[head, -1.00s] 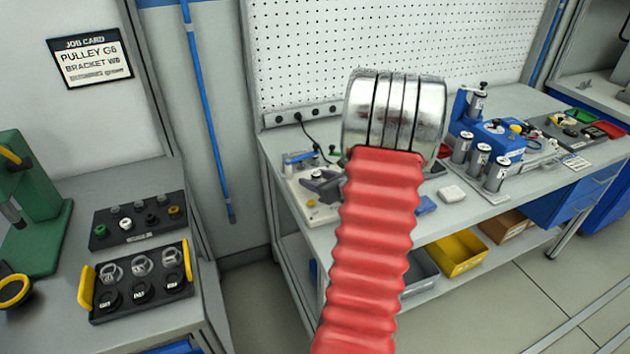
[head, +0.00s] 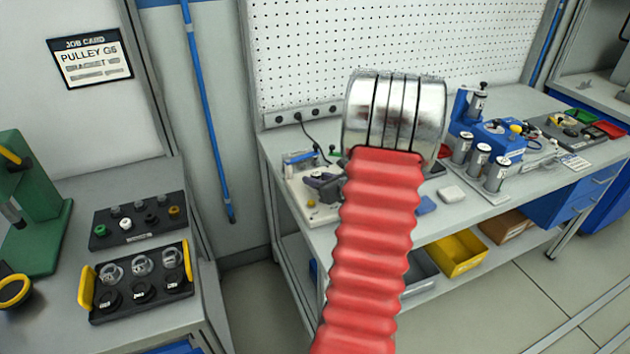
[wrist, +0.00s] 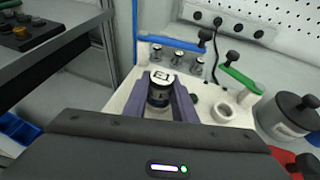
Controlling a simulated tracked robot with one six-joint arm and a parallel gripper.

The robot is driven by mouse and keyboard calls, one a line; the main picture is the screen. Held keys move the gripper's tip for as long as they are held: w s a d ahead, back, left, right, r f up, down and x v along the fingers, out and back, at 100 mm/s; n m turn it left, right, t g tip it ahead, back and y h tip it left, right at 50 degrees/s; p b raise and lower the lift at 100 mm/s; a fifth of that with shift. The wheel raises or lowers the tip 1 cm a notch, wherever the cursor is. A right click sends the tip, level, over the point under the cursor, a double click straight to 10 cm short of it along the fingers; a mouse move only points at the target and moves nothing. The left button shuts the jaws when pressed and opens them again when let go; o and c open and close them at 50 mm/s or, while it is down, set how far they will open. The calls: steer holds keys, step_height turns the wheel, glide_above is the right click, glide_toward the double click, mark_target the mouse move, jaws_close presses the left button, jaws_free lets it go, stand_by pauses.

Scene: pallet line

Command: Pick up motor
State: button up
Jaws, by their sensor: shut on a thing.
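The motor (wrist: 161,88) is a dark and silver cylinder with a white label on its top face. It stands upright in the wrist view, between the two purple fingers of my gripper (wrist: 162,100). The fingers are shut on its sides. Its lower part is partly hidden by the fingers and the gripper body. A pale fixture plate (wrist: 120,99) lies under it. In the head view my dark gripper (head: 323,187) shows over the left end of the bench, partly hidden by my red arm sleeve. I cannot make out the held motor there.
The pale plate also carries a blue-handled clamp (wrist: 184,43), several small silver cylinders (wrist: 197,64), a green-handled clamp (wrist: 240,78) and a white ring (wrist: 222,111). A lidded grey pot (wrist: 289,118) stands at right. A perforated wall (head: 380,40) rises behind the bench.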

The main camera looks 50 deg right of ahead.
mark_target(315, 173)
steer(key=shift+r, duration=0.1)
step_height(315, 173, up, 10)
steer(key=shift+f, duration=0.1)
stand_by(0.5)
stand_by(0.5)
